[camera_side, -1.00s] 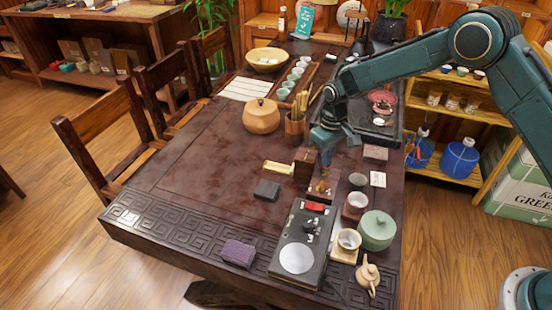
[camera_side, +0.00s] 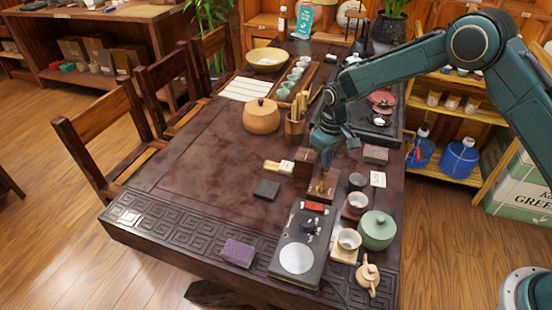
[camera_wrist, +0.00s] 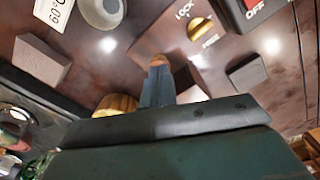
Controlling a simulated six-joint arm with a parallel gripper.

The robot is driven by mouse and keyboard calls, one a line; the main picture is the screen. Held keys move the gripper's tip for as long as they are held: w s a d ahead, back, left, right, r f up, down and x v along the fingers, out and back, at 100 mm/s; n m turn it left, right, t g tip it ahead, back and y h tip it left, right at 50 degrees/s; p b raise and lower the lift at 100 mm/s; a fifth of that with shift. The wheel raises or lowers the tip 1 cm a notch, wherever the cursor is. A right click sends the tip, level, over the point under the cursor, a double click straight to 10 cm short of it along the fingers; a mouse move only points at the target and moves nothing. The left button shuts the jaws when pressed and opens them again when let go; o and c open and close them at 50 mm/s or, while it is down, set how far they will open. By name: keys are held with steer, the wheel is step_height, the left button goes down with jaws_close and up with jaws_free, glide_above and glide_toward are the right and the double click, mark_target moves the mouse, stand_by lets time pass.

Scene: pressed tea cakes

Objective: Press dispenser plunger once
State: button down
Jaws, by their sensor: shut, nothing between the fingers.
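The dispenser (camera_side: 321,190) is a small brown wooden unit near the middle of the table. In the wrist view its brown top (camera_wrist: 222,62) carries LOCK and FREE lettering and a small knob (camera_wrist: 200,29). My gripper (camera_side: 327,166) points down above the dispenser's far end, with its fingers together and empty.
A dark scale (camera_side: 296,258) with a red switch (camera_side: 314,206) lies in front of the dispenser. A dark cup (camera_side: 357,181), a white card (camera_side: 378,179) and a green lidded pot (camera_side: 377,230) stand to the right.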

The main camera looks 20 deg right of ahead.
steer(key=shift+r, duration=2.6)
steer(key=shift+r, duration=0.25)
steer(key=s+d+r+m+t, duration=0.1)
steer(key=s+d+r, duration=0.2)
steer(key=s+r, duration=0.55)
steer(key=s+d+r+t, duration=0.25)
steer(key=s+r, duration=0.35)
steer(key=r, duration=0.6)
steer(key=s+d+r+m+t, duration=0.1)
steer(key=s+d, duration=0.1)
steer(key=s, duration=0.9)
steer(key=s+d+r+m+t, duration=0.1)
steer(key=s+d+r, duration=0.1)
steer(key=s, duration=0.9)
steer(key=shift+d, duration=0.2)
